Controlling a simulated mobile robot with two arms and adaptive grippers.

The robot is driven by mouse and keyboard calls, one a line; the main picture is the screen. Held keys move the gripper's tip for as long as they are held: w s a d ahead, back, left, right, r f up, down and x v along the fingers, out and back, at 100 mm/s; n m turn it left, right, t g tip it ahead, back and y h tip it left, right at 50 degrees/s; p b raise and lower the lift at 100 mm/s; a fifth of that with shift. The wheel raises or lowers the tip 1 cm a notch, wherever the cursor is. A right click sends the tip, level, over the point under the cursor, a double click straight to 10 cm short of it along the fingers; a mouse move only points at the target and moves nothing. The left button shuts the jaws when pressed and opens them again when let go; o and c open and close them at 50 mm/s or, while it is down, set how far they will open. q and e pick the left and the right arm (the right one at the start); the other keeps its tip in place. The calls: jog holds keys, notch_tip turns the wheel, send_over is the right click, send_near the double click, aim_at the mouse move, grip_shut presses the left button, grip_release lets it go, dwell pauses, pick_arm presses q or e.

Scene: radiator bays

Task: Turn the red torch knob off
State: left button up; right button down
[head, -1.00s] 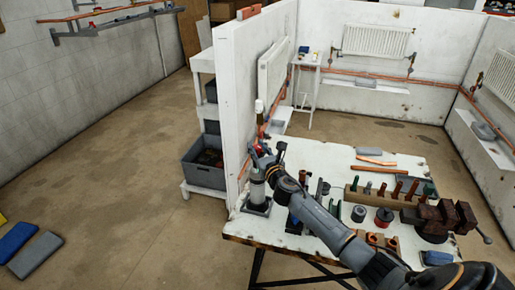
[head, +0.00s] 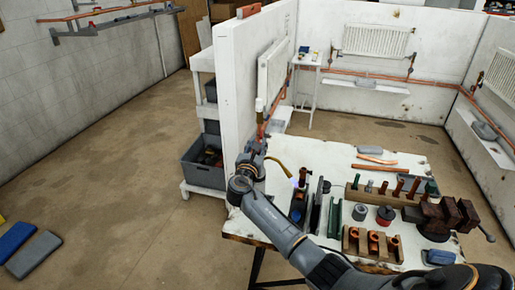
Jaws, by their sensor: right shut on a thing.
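My right gripper (head: 258,149) is at the left edge of the workbench, close to the end of the white partition wall. It is shut at the head of the torch. The torch's curved brass tube (head: 281,166) comes out from beside the gripper and bends down to the right over the bench. A small pale violet glow shows near the tube's end. The torch's body and its red knob are hidden behind my gripper and arm, so I cannot tell how the knob is turned. My left gripper is not in view.
The white workbench (head: 328,158) holds a wooden rack with copper fittings (head: 370,243), a brown vise (head: 447,217), a red-and-black tin (head: 385,216) and several pipes. The partition wall (head: 233,85) stands close at the left. The floor beyond is open.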

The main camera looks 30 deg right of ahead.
jog(key=m+g+h+b, duration=0.2)
jog(key=g, duration=0.1)
jog(key=m+g+h+b, duration=0.1)
jog(key=g, duration=0.1)
jog(key=shift+f+m+b, duration=0.25)
jog(key=shift+m+b, duration=0.1)
jog(key=shift+m, duration=0.05)
jog(key=shift+r+m+g+h+b, duration=0.15)
jog(key=shift+m+g+h+b, duration=0.55)
jog(key=shift+g, duration=0.3)
jog(key=c, duration=1)
grip_release()
jog(key=v, duration=1.2)
jog(key=shift+w+r, duration=0.1)
jog(key=shift+r, duration=0.05)
